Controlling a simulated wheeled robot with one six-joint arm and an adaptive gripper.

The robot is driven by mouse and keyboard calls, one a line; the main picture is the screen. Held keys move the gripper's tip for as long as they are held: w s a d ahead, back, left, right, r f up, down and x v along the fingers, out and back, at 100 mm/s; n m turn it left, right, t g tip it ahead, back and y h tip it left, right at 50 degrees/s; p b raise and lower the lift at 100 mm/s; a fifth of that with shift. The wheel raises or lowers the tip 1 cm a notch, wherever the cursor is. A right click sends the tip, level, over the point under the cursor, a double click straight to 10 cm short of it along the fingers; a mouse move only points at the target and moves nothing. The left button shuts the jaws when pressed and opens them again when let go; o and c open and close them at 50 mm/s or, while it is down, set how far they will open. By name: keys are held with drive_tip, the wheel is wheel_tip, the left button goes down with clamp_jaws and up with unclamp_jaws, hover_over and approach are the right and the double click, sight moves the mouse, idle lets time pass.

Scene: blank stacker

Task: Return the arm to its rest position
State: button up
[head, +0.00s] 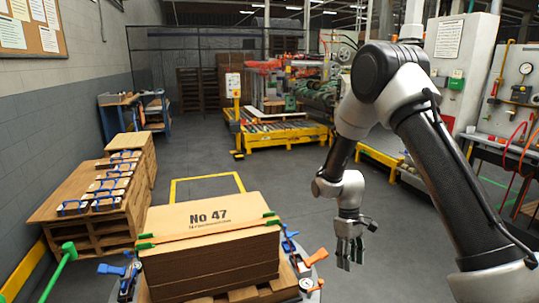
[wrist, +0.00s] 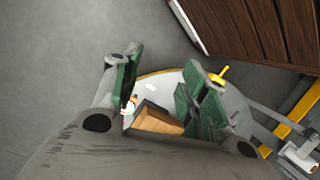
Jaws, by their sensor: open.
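My gripper (head: 350,252) hangs from my arm in the head view, pointing down to the right of the cardboard stack (head: 209,262) marked "No 47". It is apart from the stack and holds nothing that I can see. In the wrist view my gripper (wrist: 158,88) shows two green-padded fingers spread apart, with a gap between them. Through the gap I see a pale rounded surface and a small brown block-like shape, below the fingers and not touched as far as I can tell.
The stack sits on a pallet with orange and blue clamps (head: 126,274) around it. A wooden table (head: 75,205) with several blue-handled items stands at the left. A yellow-framed machine (head: 282,134) is behind. Grey floor (head: 290,190) is clear between stack and machine.

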drive_tip(key=s+d+r+m+t, duration=0.2)
drive_tip(key=s+d+r, duration=0.1)
drive_tip(key=s+r, duration=0.5)
drive_tip(key=s+d+r+m+t, duration=0.2)
drive_tip(key=s+r, duration=0.6)
drive_tip(key=r, duration=0.6)
drive_tip(key=s+d+r+m+t, duration=0.3)
drive_tip(key=s+d+r, duration=0.3)
drive_tip(key=r, duration=0.6)
drive_tip(key=shift+s+t+y, duration=0.3)
drive_tip(key=shift+s+y, duration=0.1)
drive_tip(key=shift+s, duration=0.6)
